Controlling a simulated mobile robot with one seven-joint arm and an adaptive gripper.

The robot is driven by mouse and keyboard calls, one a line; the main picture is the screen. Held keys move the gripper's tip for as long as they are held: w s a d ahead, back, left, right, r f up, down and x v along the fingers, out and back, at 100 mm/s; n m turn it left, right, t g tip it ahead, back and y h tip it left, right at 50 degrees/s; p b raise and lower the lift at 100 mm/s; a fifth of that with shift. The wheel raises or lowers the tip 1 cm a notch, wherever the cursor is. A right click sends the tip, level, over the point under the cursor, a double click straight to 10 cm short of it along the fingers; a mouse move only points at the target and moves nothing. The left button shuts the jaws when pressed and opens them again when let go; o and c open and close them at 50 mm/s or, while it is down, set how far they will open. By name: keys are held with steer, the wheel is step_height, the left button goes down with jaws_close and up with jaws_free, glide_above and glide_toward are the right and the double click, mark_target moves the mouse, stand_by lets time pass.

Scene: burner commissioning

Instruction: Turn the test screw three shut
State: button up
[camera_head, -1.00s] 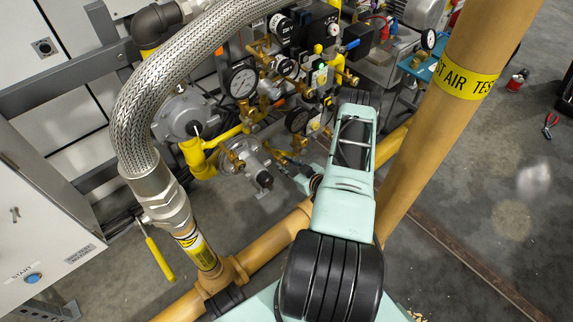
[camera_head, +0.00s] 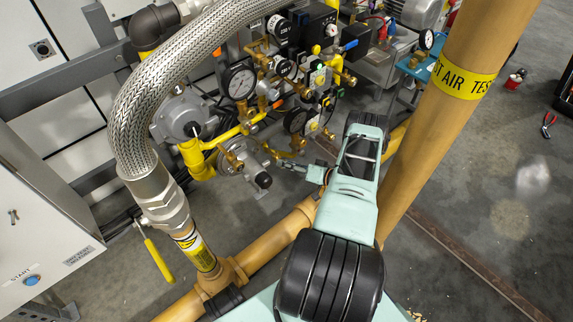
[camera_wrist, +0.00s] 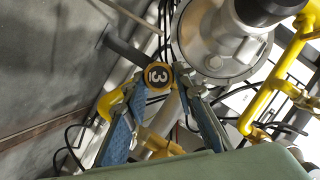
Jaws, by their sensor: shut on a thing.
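Test screw three shows in the wrist view as a small round cap (camera_wrist: 157,75) with a yellow rim and a "3" on a dark face. My gripper (camera_wrist: 161,82) has its blue-padded fingers on either side of this cap, shut on it at the fingertips. In the head view my gripper (camera_head: 292,165) reaches left from the end of my arm to the low brass fittings of the valve train. The screw is too small to make out there. The screw's thread and seat are hidden in the wrist view.
A grey round regulator (camera_wrist: 222,45) and a yellow pipe (camera_wrist: 265,90) stand close right of the fingers. In the head view, a braided hose (camera_head: 130,120) arches at left. A tan "AIR TEST" pipe (camera_head: 420,130) rises right of my arm. Open floor lies farther right.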

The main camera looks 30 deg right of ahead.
steer(key=m, duration=0.1)
steer(key=m+y, duration=0.1)
steer(key=m, duration=0.1)
steer(key=m+t+y, duration=0.1)
steer(key=shift+d+f+m, duration=0.1)
steer(key=shift+f+m, duration=0.15)
steer(key=shift+m, duration=0.05)
stand_by(0.5)
steer(key=o, duration=1.2)
steer(key=shift+c, duration=0.2)
